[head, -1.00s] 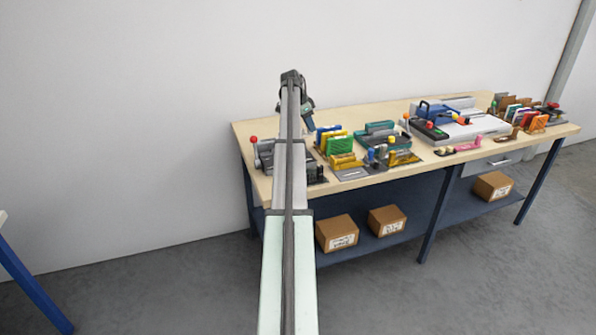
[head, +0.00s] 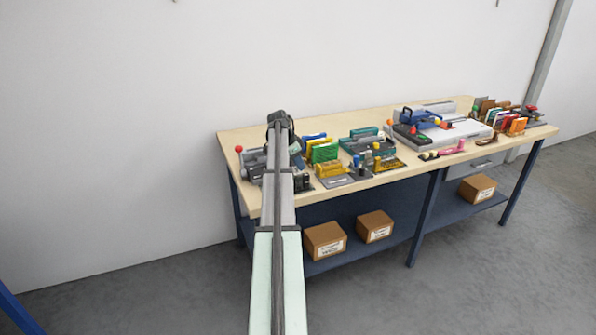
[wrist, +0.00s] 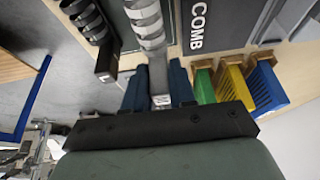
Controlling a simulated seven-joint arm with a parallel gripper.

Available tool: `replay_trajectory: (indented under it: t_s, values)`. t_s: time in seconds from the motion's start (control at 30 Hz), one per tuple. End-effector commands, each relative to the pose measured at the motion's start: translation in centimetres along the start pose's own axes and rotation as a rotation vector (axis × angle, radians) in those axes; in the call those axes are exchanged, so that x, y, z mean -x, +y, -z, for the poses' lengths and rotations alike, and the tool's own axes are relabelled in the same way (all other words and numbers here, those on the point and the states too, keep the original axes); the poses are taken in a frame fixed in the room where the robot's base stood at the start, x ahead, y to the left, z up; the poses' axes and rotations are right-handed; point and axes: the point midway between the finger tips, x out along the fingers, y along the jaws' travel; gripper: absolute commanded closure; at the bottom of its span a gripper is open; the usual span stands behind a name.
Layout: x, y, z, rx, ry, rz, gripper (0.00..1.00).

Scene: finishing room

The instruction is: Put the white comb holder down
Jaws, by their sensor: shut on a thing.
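In the wrist view the two dark blue fingers of my gripper (wrist: 160,92) are shut on the white comb holder (wrist: 148,22). It shows pale ring-like coils on a grey stem that runs down between the fingers. A grey plate marked COMB (wrist: 203,25) lies just right of it in that view. Whether the holder touches the bench top or the plate I cannot tell. In the head view my arm covers the fingers and the held holder; only the dark wrist (head: 280,121) shows, over the left end of the bench (head: 232,140).
A holder with black coils (wrist: 88,20) stands left of the held one. Green (wrist: 204,84), yellow (wrist: 234,86) and blue (wrist: 264,90) upright pieces stand close on the right. A red-knobbed machine (head: 250,163) is left of my arm. Bare wood shows along the bench's back.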

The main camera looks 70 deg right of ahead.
Motion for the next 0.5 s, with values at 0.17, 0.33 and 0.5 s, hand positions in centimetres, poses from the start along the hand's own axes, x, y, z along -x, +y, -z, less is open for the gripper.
replay_trajectory:
  t_s: [0.17,0.33,0.5]
  values:
    - [-1.9,0.1,-0.8,0.001,-0.001,-0.003,1.00]
    - [-3.1,0.0,-1.3,0.000,0.000,-0.001,1.00]
    - [-3.1,0.0,-1.3,0.000,0.000,0.000,1.00]
